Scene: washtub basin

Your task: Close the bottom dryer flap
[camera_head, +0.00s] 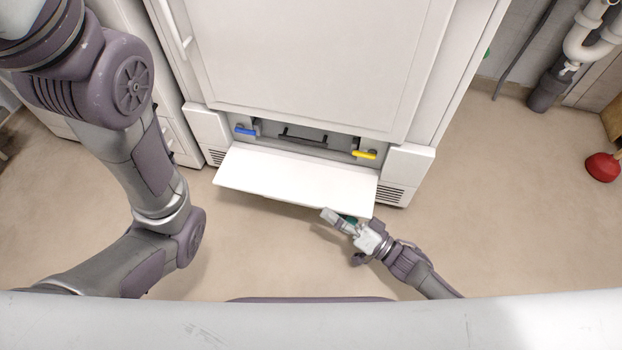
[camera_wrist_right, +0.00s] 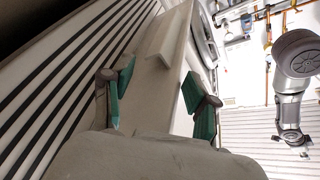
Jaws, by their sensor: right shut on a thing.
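The bottom dryer flap (camera_head: 295,178) is a white panel at the foot of the white dryer (camera_head: 310,60). It stands open, tilted out from the front above the floor. My right gripper (camera_head: 338,216) is at its outer edge, near the right corner, and is shut on the flap. In the right wrist view the green-padded fingers (camera_wrist_right: 158,82) sit on either side of the white panel (camera_wrist_right: 148,95). The part of the flap's edge between the fingers is hidden in the head view. My left arm shows at the left, but its gripper is out of view.
The opening behind the flap shows a blue lever (camera_head: 245,131), a yellow lever (camera_head: 365,155) and a dark handle (camera_head: 303,138). Vent grilles (camera_head: 390,195) flank it. A red plunger (camera_head: 602,167) and pipes (camera_head: 575,60) stand at the right. The floor (camera_head: 490,210) between is clear.

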